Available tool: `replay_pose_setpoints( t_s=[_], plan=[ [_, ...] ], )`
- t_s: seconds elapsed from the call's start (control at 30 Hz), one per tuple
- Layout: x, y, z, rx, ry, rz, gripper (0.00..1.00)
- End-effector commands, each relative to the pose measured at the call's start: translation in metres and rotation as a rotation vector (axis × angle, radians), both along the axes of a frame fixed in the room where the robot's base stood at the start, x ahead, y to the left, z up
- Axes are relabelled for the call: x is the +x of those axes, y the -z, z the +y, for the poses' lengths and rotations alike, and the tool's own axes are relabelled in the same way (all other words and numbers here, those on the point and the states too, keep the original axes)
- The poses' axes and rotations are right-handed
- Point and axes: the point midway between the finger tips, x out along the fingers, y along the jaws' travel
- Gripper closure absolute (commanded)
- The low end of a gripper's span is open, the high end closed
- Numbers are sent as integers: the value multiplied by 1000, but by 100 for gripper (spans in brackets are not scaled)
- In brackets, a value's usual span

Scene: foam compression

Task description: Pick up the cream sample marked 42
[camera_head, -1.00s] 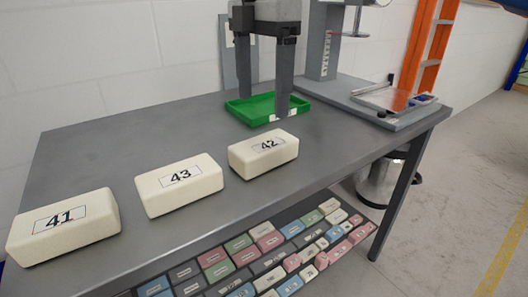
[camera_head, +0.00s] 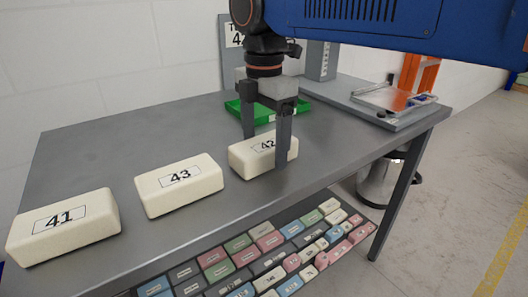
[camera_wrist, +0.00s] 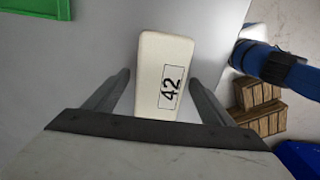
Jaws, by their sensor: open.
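The cream sample marked 42 (camera_head: 243,158) lies flat on the grey table (camera_head: 100,155), label up. In the wrist view the sample (camera_wrist: 163,62) sits between the two fingers, with a visible gap on each side. My gripper (camera_head: 265,150) is open, its fingers pointing down at the sample, one on the far side and one on the near side in the head view. The near finger hides part of the label. In the wrist view my gripper (camera_wrist: 160,85) holds nothing.
Cream samples 43 (camera_head: 180,190) and 41 (camera_head: 65,230) lie to the left. A green tray (camera_head: 312,105) is just behind sample 42. A grey stand with a scale (camera_head: 385,98) is at the back right.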

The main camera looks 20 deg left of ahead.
Motion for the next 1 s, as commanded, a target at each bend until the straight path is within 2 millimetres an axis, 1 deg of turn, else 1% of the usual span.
replay_pose_setpoints(
  t_s=[0.1, 0.27, 0.3, 0.47, 0.77, 0.87, 1.0],
  plan=[
    [0, 4, 0, 0, 0, 0, 23],
    [0, 4, 0, 0, 0, 0, 23],
    [0, 4, 0, 0, -1, 0, 28],
    [0, 4, 0, 0, -1, 0, 66],
    [0, 2, 0, 0, -1, 0, 67],
    [0, -4, 0, 1, -1, -1, 67],
    [0, -25, 0, 2, -1, -1, 67]
  ],
)
